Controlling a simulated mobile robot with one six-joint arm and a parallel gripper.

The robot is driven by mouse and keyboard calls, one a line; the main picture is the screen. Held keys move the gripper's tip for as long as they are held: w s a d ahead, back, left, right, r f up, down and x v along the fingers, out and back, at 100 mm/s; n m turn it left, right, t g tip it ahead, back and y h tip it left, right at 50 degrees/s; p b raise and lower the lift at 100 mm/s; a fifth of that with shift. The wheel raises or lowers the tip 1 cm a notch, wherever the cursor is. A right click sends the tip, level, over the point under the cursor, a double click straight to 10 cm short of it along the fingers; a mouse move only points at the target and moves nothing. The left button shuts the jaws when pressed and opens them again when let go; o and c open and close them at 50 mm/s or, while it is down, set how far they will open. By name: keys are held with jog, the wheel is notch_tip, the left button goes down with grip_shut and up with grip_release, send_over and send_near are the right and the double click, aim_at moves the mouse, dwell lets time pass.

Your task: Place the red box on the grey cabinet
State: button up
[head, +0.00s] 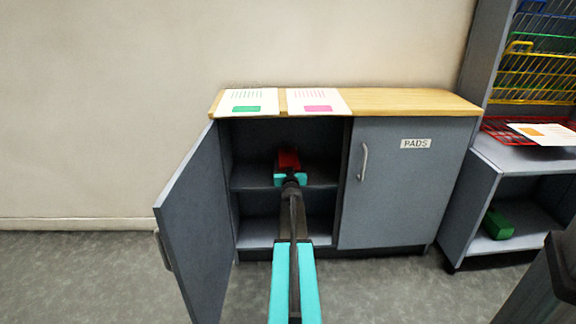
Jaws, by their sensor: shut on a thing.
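The grey cabinet (390,205) stands ahead, with a wooden top (400,102). Its left door (190,225) is swung open and shows a dark inside with a shelf (320,178). Its right door, labelled PADS, is shut. The red box (289,160) is in front of or within the open left compartment, above the shelf level. My gripper (290,177) is shut on the red box, with the arm reaching forward from below. The gripper hides the lower part of the box. I cannot tell whether the box touches the shelf.
Two sheets, with a green mark (247,101) and a pink mark (318,101), lie on the left of the wooden top; its right part is clear. At right stands a grey rack with coloured wire baskets (535,80), a red tray (500,128) and a green box (497,223).

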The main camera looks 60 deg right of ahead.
jog(key=shift+f, duration=0.2)
jog(key=o, duration=1.1)
jog(key=shift+r, duration=0.25)
jog(key=shift+p+v, duration=0.4)
jog(key=shift+v, duration=0.95)
jog(key=p+v, duration=0.2)
jog(key=v, duration=0.7)
jog(key=shift+s+a, duration=0.1)
jog(key=shift+s, duration=0.05)
